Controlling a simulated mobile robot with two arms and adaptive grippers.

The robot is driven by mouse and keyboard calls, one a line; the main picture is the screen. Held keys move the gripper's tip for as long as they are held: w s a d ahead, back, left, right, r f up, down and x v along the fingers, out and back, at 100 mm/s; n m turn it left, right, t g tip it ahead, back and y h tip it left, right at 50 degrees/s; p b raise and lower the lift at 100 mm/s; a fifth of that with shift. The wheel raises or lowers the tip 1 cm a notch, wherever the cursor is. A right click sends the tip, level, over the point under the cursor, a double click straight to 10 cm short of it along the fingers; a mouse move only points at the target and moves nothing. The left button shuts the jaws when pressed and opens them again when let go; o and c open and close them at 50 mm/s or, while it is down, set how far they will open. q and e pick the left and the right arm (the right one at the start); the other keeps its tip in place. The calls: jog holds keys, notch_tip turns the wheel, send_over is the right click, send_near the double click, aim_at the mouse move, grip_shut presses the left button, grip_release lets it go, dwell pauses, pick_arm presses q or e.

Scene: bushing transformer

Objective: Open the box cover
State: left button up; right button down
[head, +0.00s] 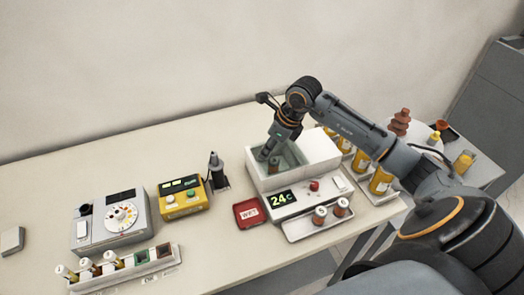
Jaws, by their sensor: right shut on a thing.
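A white box-shaped device (268,185) stands on the table right of centre, with a green 24C display (283,199) on its front. Its grey-green basin (293,157) is open at the top, and a raised white block (318,148) forms its right part. I cannot make out a separate cover. My right gripper (266,154) points down into the basin. It is shut on a small brownish bottle (273,164), mostly hidden by the fingers and basin wall. My left gripper is not in view.
A red tray marked WET (249,213) lies left of the device. A yellow meter (183,197), a grey dial unit (112,218) and a rack (125,269) stand left. Yellow bottles (380,181) stand right, behind my arm.

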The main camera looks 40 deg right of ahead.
aim_at(294, 147)
jog(key=d+b, duration=0.1)
jog(key=d, duration=0.2)
jog(key=s+d+b, duration=0.1)
jog(key=d+b, duration=0.1)
jog(key=d, duration=0.1)
jog(key=s+d+b, duration=0.1)
jog(key=d+b, duration=0.1)
jog(key=d, duration=0.1)
jog(key=shift+s+d+f, duration=0.2)
jog(key=shift+d+f, duration=0.05)
jog(key=shift+d, duration=0.15)
jog(key=shift+d+r+b, duration=0.1)
jog(key=shift+d+b, duration=0.1)
jog(key=shift+b, duration=0.15)
jog(key=shift+r, duration=0.15)
jog(key=c, duration=1.1)
grip_release()
jog(key=shift+v, duration=5.95)
